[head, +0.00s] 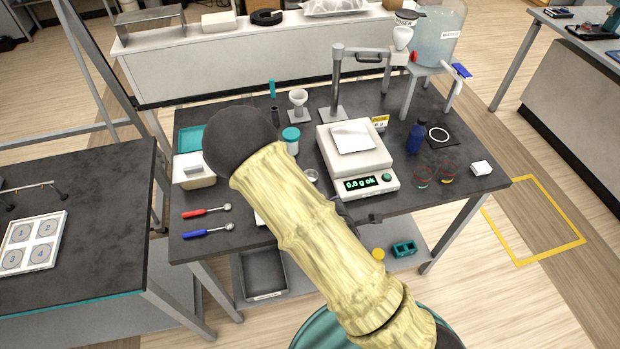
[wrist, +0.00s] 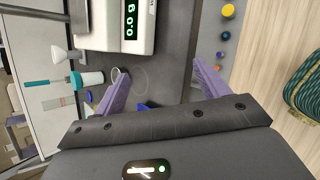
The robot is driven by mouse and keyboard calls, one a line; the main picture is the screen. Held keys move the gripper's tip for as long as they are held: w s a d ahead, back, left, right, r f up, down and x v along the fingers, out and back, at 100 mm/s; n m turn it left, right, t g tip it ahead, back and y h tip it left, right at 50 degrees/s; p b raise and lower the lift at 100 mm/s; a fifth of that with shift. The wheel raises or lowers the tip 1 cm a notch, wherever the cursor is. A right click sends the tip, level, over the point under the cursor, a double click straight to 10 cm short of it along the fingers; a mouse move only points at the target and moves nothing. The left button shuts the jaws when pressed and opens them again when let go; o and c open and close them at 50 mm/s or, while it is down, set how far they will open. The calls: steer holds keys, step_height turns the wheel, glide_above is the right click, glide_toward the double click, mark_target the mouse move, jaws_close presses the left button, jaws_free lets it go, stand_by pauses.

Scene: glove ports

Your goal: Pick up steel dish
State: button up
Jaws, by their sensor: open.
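My gripper (wrist: 157,78) is open, with two purple fingers spread over the dark bench top and nothing held between them. In the head view my arm hides most of the gripper (head: 358,214), and only a dark part shows at the bench's front edge. No plainly steel dish can be made out. A small round, pale dish (head: 312,176) lies left of the scale, and its material is unclear. In the wrist view a small ring-like rim (wrist: 118,76) shows by the left finger. A faint circular outline lies between the fingers, below them on the bench.
The scale (head: 372,186) reads 0.0 g. A teal-capped jar (head: 291,141) and a funnel on a stand (head: 298,103) stand behind the small dish. A red-handled spoon (head: 205,211) and a blue-handled spoon (head: 207,231) lie at left. A blue bottle (head: 416,137) stands right.

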steer(key=a+n+t+y, duration=0.1)
steer(key=a+n, duration=0.1)
steer(key=n, duration=0.2)
steer(key=a+n+t+y, duration=0.1)
steer(key=a+n, duration=0.1)
steer(key=n, duration=0.3)
steer(key=a+n+t+y, duration=0.1)
steer(key=a+n+t, duration=0.1)
steer(key=n, duration=0.2)
steer(key=shift+w+a+r+n+y, duration=0.1)
steer(key=shift+w+r+n+y, duration=0.1)
steer(key=shift+w+n+y, duration=0.2)
steer(key=shift+a+r+n+y, duration=0.1)
steer(key=shift+a+n+y, duration=0.2)
steer(key=shift+n, duration=0.2)
steer(key=shift+x, duration=1.45)
steer(key=b, duration=0.3)
steer(key=shift+w+a, duration=0.35)
steer(key=shift+w+f+b, duration=0.15)
steer(key=shift+f+b, duration=0.05)
steer(key=shift+b, duration=0.8)
steer(key=shift+w+a+b, duration=0.15)
steer(key=shift+w+b, duration=0.1)
steer(key=shift+b, duration=1)
